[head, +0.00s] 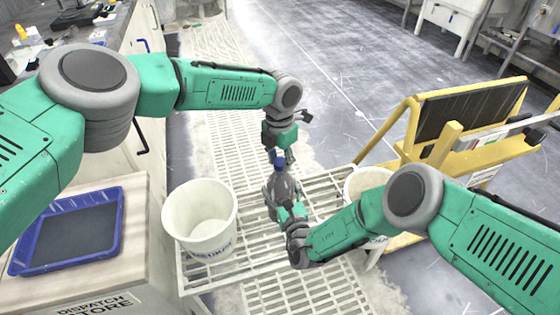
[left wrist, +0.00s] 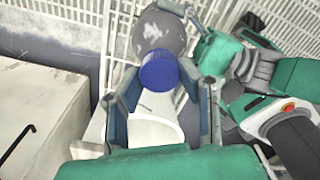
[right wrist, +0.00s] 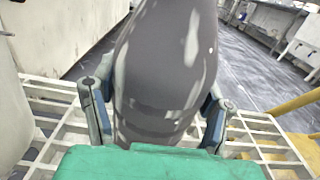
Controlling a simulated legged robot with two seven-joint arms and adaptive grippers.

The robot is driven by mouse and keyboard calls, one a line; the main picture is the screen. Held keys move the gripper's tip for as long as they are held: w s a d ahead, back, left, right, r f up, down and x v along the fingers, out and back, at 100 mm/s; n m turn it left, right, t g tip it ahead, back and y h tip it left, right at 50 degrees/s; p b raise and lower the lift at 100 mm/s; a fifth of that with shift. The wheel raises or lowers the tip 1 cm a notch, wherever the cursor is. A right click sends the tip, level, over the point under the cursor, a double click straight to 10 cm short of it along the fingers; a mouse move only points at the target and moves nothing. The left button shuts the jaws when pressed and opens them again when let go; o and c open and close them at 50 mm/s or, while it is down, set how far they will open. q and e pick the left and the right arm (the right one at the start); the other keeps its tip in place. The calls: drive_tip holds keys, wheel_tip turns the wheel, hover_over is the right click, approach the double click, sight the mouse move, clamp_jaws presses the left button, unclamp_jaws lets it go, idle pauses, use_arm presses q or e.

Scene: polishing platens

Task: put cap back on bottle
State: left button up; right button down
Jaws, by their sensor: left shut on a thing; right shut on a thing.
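The dark grey bottle (head: 284,188) is held roughly upright over the white grating. My right gripper (head: 280,203) is shut around its body; in the right wrist view the bottle (right wrist: 165,75) fills the space between the fingers. The blue cap (head: 279,162) is at the bottle's top, just under my left gripper (head: 279,153). In the left wrist view the cap (left wrist: 159,70) sits between the fingertips, with the grey bottle (left wrist: 160,33) directly beyond it. My left gripper is shut on the cap. I cannot tell whether the cap is seated on the neck, which is hidden.
A white bucket (head: 200,222) stands left of the bottle, and another white bucket (head: 368,184) is partly behind my right arm. A blue tray (head: 70,232) lies on the left counter. A yellow frame (head: 470,157) stands at the right. The grating (head: 300,294) is clear below.

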use_arm(q)
drive_tip(key=shift+w, duration=0.1)
drive_tip(key=o, duration=0.7)
drive_tip(key=shift+c, duration=0.2)
drive_tip(key=shift+r, duration=0.15)
drive_tip(key=shift+r, duration=2.2)
